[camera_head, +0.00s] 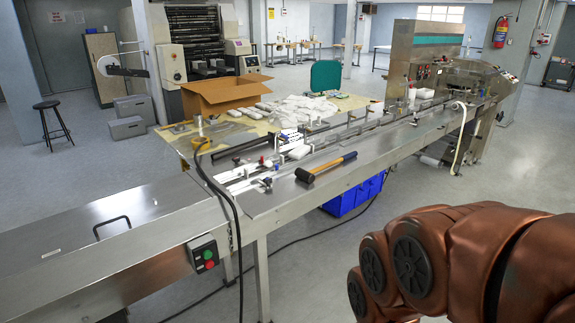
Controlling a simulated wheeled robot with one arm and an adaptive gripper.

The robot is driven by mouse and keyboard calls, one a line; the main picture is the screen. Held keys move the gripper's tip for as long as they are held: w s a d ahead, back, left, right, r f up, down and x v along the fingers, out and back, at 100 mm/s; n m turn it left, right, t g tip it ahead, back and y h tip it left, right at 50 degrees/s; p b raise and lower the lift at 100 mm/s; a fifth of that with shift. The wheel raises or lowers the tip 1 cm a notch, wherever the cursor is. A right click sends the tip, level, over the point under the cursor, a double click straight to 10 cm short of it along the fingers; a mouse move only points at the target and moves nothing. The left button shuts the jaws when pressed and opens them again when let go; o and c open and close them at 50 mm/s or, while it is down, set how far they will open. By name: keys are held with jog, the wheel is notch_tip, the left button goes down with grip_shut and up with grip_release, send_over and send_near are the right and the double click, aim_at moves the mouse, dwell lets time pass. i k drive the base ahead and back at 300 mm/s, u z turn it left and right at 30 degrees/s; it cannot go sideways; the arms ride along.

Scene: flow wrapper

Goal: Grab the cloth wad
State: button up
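I cannot make out for certain which thing is the cloth wad. A crumpled white heap (303,107) lies on the work table (178,143) behind the wrapper line. It could be cloth or plastic wrapping. A small white bundle (298,152) also lies on the near part of the line. My copper-coloured arm fills the lower right, apart from the machine. My gripper is not in view.
The long steel flow wrapper (330,185) crosses the view. A hammer-like tool (326,167) lies on its near edge. An open cardboard box (222,93) stands behind, and a blue crate (354,195) sits underneath. A black cable (232,205) hangs over the front. The floor at lower centre is mostly clear.

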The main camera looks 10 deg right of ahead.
aim_at(268, 164)
jog(key=u, duration=0.05)
jog(key=k, duration=1.15)
jog(key=z, duration=0.7)
jog(key=i, duration=1.9)
jog(key=u, duration=0.9)
jog(key=i, duration=0.8)
jog(key=u, duration=1.15)
jog(key=i, duration=0.2)
jog(key=u, duration=0.15)
